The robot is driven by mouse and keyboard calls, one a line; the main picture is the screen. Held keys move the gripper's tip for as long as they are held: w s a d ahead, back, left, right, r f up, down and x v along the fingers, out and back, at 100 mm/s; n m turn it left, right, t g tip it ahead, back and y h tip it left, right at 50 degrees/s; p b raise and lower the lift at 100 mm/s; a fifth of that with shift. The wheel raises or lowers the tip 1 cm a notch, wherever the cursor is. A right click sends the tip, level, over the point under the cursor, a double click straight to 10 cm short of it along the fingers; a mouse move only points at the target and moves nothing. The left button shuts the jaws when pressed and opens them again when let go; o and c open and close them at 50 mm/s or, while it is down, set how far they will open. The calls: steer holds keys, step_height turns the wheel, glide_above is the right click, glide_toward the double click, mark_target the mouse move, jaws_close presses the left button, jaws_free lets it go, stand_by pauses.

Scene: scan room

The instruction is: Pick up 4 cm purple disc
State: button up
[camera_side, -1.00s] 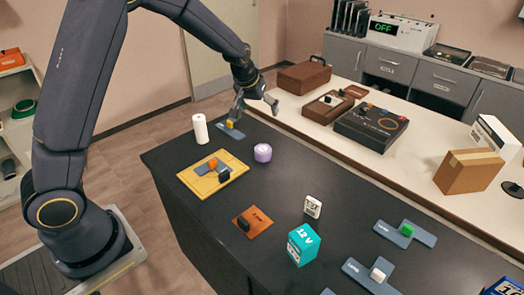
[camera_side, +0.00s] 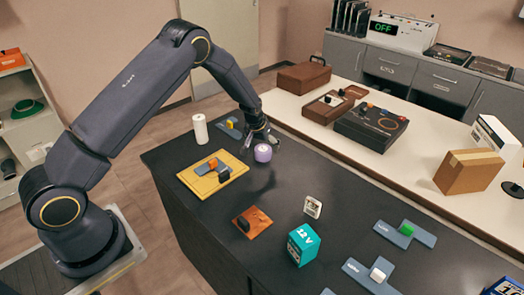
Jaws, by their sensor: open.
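The purple disc (camera_side: 262,154), a short lilac cylinder with a paler top, stands on the black table (camera_side: 330,190) near its far left end. My gripper (camera_side: 261,143) is low over the table at the disc, with its fingers spread and empty. One finger shows to the left of the disc and the other to its right and behind. I cannot tell whether a finger touches the disc. The disc's front is in plain view.
A yellow board (camera_side: 205,186) with small blocks lies to the left front of the disc. A white roll (camera_side: 200,129) and a blue-grey plate (camera_side: 229,130) stand behind it on the left. An orange plate (camera_side: 259,220) and a teal 12 V box (camera_side: 303,244) are nearer. Bare table lies right of the disc.

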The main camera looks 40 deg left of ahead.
mark_target(263, 149)
steer(key=x, duration=0.4)
steer(key=shift+a+r, duration=0.1)
steer(key=shift+a, duration=0.05)
steer(key=c, duration=1.3)
